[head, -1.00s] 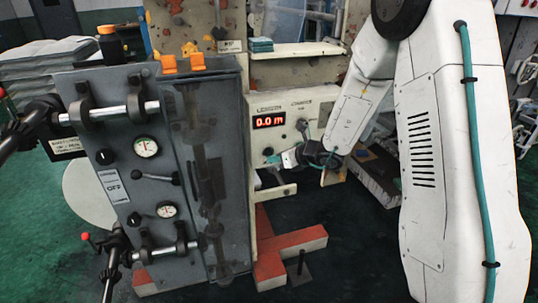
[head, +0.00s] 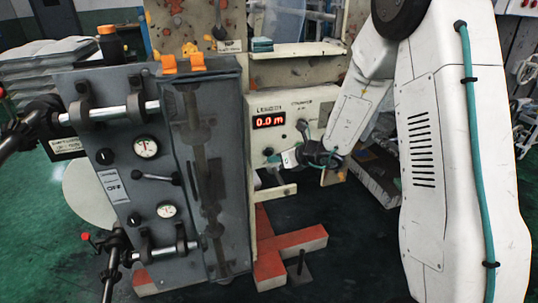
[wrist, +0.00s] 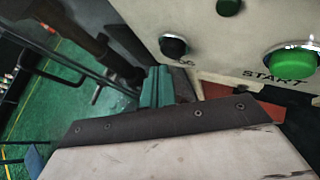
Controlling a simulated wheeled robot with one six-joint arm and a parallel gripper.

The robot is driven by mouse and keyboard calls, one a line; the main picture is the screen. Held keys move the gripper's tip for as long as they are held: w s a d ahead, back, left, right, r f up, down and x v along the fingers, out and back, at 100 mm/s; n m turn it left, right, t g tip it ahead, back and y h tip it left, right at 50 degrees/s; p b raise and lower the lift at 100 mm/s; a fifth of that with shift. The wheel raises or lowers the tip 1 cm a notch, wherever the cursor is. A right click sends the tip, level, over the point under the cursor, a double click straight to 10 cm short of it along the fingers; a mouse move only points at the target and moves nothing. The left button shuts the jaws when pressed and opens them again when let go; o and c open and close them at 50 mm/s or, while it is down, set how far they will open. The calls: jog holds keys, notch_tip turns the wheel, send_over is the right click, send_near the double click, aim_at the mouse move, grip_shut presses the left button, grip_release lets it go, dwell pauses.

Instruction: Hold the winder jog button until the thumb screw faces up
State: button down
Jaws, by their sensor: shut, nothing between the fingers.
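My gripper (wrist: 158,84) is shut, its teal fingertips together with nothing between them. In the wrist view its tips are just below a round black button (wrist: 173,46) on the cream panel. A label beside this button is partly hidden and hard to read. I cannot tell whether the tips touch the panel. In the head view my gripper (head: 290,158) is at the lower part of the winder panel (head: 292,106), under a red display (head: 269,121) reading 0.0 m. I cannot make out the thumb screw in either view.
A black knob (head: 302,125) is on the panel. The grey cabinet (head: 145,175) with gauges and bars stands left. Red-orange base feet (head: 295,243) are on the floor below.

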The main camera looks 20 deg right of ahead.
jog(key=shift+w, duration=0.45)
jog(key=shift+w, duration=0.5)
dwell(1.6)
jog(key=shift+s, duration=0.1)
dwell(1.0)
jog(key=shift+s, duration=0.85)
jog(key=s, duration=0.5)
dwell(0.4)
